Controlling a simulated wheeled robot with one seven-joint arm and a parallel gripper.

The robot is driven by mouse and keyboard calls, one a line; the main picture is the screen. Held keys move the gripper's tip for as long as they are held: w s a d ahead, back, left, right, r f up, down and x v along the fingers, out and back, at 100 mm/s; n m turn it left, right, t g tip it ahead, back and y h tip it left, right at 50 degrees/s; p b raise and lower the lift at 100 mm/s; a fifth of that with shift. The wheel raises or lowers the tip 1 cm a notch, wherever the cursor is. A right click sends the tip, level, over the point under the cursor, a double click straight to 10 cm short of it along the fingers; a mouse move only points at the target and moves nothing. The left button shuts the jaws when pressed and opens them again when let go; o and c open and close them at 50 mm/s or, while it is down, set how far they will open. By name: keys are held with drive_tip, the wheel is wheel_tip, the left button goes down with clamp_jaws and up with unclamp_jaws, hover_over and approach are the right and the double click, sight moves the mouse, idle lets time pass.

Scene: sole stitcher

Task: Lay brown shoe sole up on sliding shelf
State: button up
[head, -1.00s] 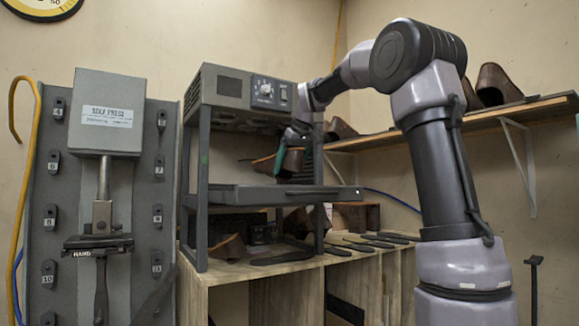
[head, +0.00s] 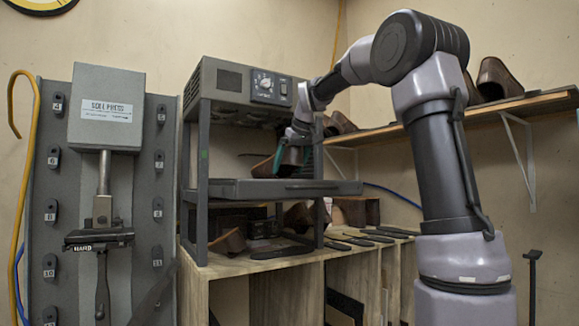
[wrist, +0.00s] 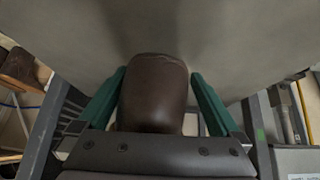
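The brown shoe (head: 264,168) is at the sliding shelf (head: 270,190), low over its surface or touching it; I cannot tell which. In the wrist view the shoe's rounded brown end (wrist: 152,95) sits between the green fingers. My gripper (head: 289,156) reaches in from the right under the machine's control box, its teal fingers at the shoe's right part.
The machine's posts (head: 203,180) and control box (head: 250,85) frame the shelf closely. More brown shoes and dark flat soles (head: 350,240) lie below on the wooden bench (head: 300,262). A wall shelf (head: 500,108) with shoes is at right; a grey sole press (head: 105,110) stands at left.

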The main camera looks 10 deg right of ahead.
drive_tip(key=v, duration=1)
drive_tip(key=shift+s+r, duration=0.25)
drive_tip(key=shift+r, duration=0.1)
drive_tip(key=s+d+f+m, duration=0.1)
drive_tip(key=s+f+m, duration=0.6)
drive_tip(key=s+f, duration=1.8)
drive_tip(key=shift+s+d+m, duration=0.35)
drive_tip(key=shift+s+m, duration=0.05)
drive_tip(key=shift+s, duration=0.6)
drive_tip(key=shift+f, duration=0.1)
drive_tip(key=shift+c, duration=0.3)
